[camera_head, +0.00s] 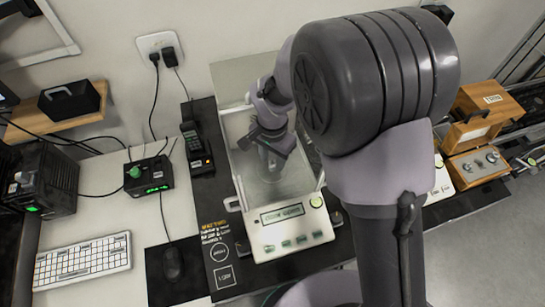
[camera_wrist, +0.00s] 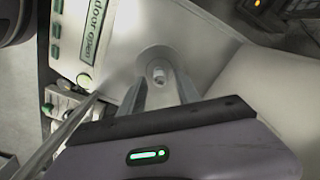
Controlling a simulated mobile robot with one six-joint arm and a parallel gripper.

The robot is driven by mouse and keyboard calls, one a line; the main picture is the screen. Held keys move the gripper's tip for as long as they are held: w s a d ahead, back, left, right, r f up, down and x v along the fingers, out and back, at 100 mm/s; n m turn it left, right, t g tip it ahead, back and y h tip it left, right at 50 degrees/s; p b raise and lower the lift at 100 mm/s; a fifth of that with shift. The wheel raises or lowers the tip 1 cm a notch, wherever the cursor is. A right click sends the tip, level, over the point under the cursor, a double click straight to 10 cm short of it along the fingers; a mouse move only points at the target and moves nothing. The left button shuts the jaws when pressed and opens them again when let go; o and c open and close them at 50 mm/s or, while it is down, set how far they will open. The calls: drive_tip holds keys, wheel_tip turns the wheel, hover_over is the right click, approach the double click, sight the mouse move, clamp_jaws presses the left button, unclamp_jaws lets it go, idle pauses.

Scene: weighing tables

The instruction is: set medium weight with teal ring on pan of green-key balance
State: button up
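The green-key balance (camera_head: 291,234) stands mid-table, with a row of green keys and a glass shield behind its panel. Its display (camera_wrist: 97,22) reads "door open" in the wrist view. My gripper (camera_head: 270,168) is inside the shield, low over the weighing area. In the wrist view, my gripper (camera_wrist: 158,80) points down at a round grey pan (camera_wrist: 150,54). A small pale metal piece (camera_wrist: 157,72), seemingly the top of a weight, shows between the fingertips. No teal ring is visible on it. Whether the fingers touch it, and whether it rests on the pan, I cannot tell.
The shield's glass walls and frame (camera_head: 239,192) stand close around my gripper. A second panel with a green key (camera_head: 441,187) is at right, beside wooden boxes (camera_head: 480,118). A handset (camera_head: 196,146), keyboard (camera_head: 82,261) and mouse (camera_head: 172,264) lie left.

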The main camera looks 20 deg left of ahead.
sight(273, 161)
wheel_tip(273, 161, up, 12)
drive_tip(key=p, duration=0.3)
drive_tip(key=w+d+r+m+t+y, duration=0.1)
drive_tip(key=d+r, duration=0.8)
drive_tip(key=r, duration=0.1)
drive_tip(key=s+d+r+t, duration=0.2)
drive_tip(key=s+d, duration=0.4)
drive_tip(key=d, duration=0.3)
drive_tip(key=s+d+r+m+t+y, duration=0.1)
drive_tip(key=s+d+r+t, duration=0.1)
drive_tip(key=s+d+r, duration=0.3)
drive_tip(key=s+d, duration=0.1)
drive_tip(key=d, duration=0.3)
drive_tip(key=shift+t, duration=0.4)
